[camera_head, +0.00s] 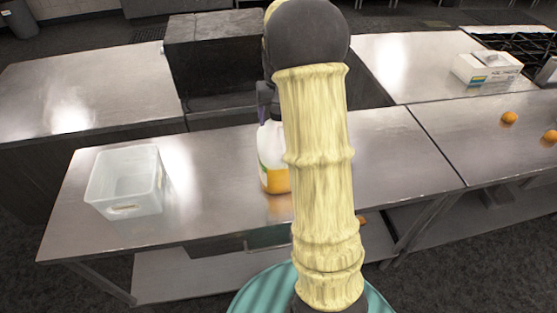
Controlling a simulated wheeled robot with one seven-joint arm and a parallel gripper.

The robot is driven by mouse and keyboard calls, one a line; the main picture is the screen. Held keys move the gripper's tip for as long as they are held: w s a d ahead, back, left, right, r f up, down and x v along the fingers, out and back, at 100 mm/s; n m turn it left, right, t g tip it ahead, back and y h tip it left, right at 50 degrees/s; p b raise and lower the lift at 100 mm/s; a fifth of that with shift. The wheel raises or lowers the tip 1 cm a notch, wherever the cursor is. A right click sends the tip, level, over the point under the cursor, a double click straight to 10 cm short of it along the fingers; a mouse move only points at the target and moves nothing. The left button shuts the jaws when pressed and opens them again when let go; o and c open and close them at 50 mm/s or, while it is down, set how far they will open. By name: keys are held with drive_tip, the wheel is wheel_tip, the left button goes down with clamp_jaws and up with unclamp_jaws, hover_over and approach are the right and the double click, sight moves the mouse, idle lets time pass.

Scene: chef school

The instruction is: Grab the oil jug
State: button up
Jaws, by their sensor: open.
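The oil jug (272,170) stands upright on the metal table, a pale jug with yellow-orange contents low down. My arm hides its right side. A dark part of my gripper (266,108) shows right at the top of the jug, at the left edge of my arm. The gripper is open. Most of it is hidden behind the arm, and I cannot tell whether its fingers are around the jug's top or touching it.
A clear plastic bin (126,182) stands on the left of the metal table (215,215). Two oranges (509,118) and a white box (487,68) lie to the right. A dark block-like unit (215,60) stands behind. The table between bin and jug is clear.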

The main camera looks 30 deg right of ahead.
drive_tip(key=shift+c, duration=0.2)
clamp_jaws()
drive_tip(key=shift+r, duration=0.15)
drive_tip(key=shift+r, duration=0.1)
wheel_tip(320, 180, up, 10)
drive_tip(key=shift+w+f+b, duration=0.1)
drive_tip(key=shift+w+b, duration=0.05)
drive_tip(key=shift+b, duration=0.75)
